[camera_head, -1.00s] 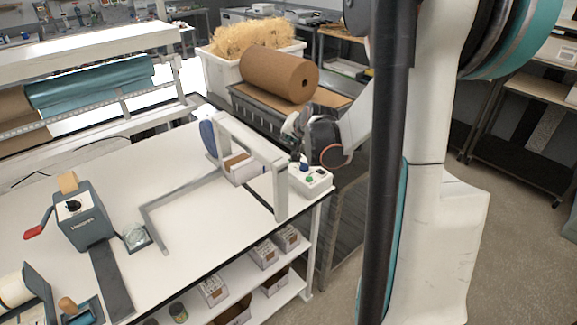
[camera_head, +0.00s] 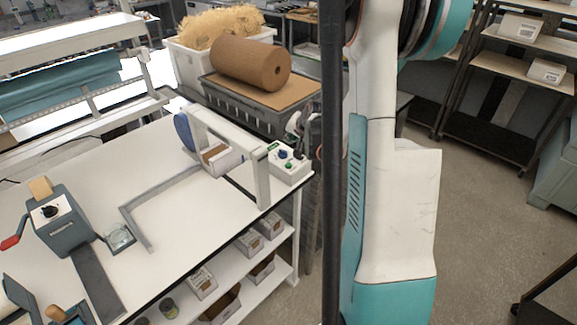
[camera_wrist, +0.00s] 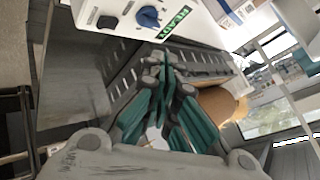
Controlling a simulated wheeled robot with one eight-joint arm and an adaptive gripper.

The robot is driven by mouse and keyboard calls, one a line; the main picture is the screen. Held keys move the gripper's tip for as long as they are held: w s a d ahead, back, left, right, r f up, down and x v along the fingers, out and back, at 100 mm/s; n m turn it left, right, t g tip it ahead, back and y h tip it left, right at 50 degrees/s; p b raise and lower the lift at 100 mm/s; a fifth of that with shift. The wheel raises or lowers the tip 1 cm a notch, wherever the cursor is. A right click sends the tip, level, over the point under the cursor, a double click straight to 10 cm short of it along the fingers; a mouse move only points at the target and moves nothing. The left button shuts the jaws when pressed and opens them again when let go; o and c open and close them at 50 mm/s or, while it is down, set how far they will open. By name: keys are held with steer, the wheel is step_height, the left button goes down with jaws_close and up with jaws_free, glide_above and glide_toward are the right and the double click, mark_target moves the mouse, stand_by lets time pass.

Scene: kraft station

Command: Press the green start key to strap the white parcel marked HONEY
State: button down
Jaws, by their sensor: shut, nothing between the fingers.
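The control box (camera_head: 290,169) sits at the table's right corner, with a green key (camera_head: 288,166) and a blue knob (camera_head: 283,155) on top. In the wrist view the box (camera_wrist: 205,12) shows at the top, with the blue knob (camera_wrist: 149,17) and a green label (camera_wrist: 174,22); the green key is not seen there. A white parcel (camera_head: 224,163) with a brown band lies under the strapping arch (camera_head: 228,142); its marking is not readable. My gripper (camera_wrist: 165,58) is shut and empty, apart from the box. In the head view it is partly hidden behind my arm.
A grey crate (camera_head: 255,117) with a brown paper roll (camera_head: 250,63) stands behind the table. A tape dispenser (camera_head: 57,218) stands at the left. Small boxes (camera_head: 249,241) sit on the shelf below. The white tabletop (camera_head: 180,240) is mostly clear.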

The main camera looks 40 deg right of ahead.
mark_target(291, 164)
step_height(291, 164, down, 8)
steer(key=b, duration=0.5)
steer(key=shift+f+b, duration=0.15)
steer(key=shift+b, duration=0.15)
steer(key=shift+f, duration=0.1)
stand_by(1.0)
steer(key=shift+f+b, duration=0.3)
steer(key=shift+b, duration=0.2)
steer(key=shift+f+b, duration=0.4)
stand_by(0.5)
steer(key=shift+r, duration=0.15)
steer(key=shift+r+p, duration=0.45)
steer(key=shift+r, duration=0.3)
steer(key=shift+r+p, duration=1.55)
steer(key=shift+r, duration=1)
